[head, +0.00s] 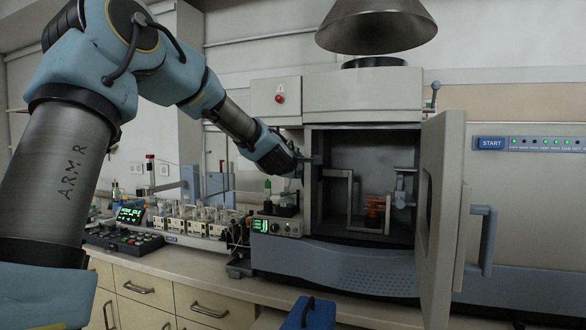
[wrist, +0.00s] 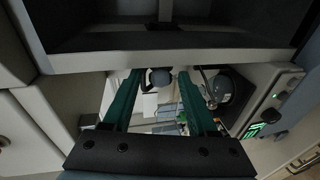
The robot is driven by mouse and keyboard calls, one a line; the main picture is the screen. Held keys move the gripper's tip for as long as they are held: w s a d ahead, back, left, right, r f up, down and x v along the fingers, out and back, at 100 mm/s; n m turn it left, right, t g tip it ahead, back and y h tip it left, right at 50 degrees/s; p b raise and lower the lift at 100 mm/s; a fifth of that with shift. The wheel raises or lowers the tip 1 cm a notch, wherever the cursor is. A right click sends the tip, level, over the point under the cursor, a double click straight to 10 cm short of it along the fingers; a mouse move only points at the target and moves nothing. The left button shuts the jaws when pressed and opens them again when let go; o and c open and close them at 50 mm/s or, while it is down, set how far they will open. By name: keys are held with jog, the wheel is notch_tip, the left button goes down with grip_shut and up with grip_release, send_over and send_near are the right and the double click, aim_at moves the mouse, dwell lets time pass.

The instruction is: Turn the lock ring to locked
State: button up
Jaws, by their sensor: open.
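The open instrument chamber (head: 345,150) is in the middle of the head view. Inside it an orange coil-like part (head: 374,212) stands beside a grey rounded fitting (head: 401,199) on a bracket. I cannot tell which of these is the lock ring, or which way it is turned. My gripper (head: 310,160) is at the chamber's left front edge, apart from these parts. In the wrist view its two green fingers (wrist: 158,78) are spread with nothing held between them. The coil and fitting are not clearly visible there.
The chamber door (head: 440,215) stands open on the right, its blue handle (head: 483,240) sticking out. A small box with a green display (head: 275,226) sits below my gripper. Bench apparatus (head: 190,222) fills the left. A metal hood (head: 376,25) hangs above.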

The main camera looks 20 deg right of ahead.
jog(key=b+v, duration=0.4)
jog(key=v, duration=0.5)
